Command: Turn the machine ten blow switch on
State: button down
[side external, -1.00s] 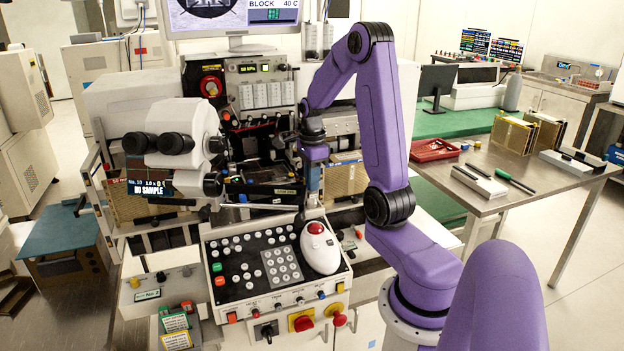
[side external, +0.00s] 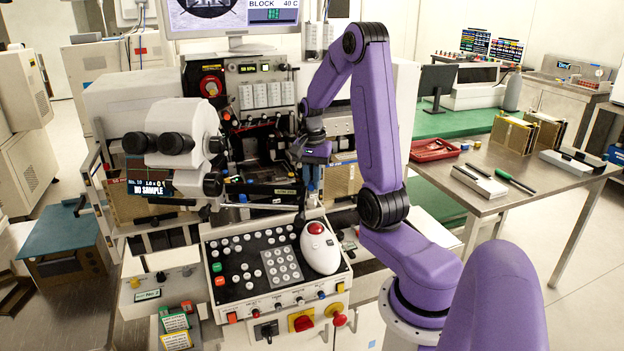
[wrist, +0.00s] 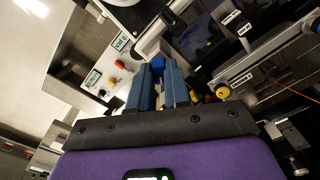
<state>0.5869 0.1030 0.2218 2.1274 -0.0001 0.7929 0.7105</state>
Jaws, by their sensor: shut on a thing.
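My gripper (side external: 312,188) points down at the machine, just behind the keypad panel. In the wrist view my blue-grey fingers (wrist: 158,64) are close together, with a narrow gap. The machine's display (side external: 152,188) reads No. 10 and NO SAMPLE.
The keypad panel (side external: 232,290) with a white trackball (side external: 320,250) stands in front of my gripper. The microscope (side external: 185,140) is to its left. A yellow knob (wrist: 222,91) is close right of my fingers. A steel table (side external: 480,200) stands to the right.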

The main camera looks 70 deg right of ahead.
aim_at(312, 183)
jog(key=n, duration=0.7)
jog(key=shift+r, duration=0.1)
dwell(0.6)
jog(key=c, duration=1.1)
grip_release()
notch_tip(312, 183, up, 17)
jog(key=shift+r, duration=0.2)
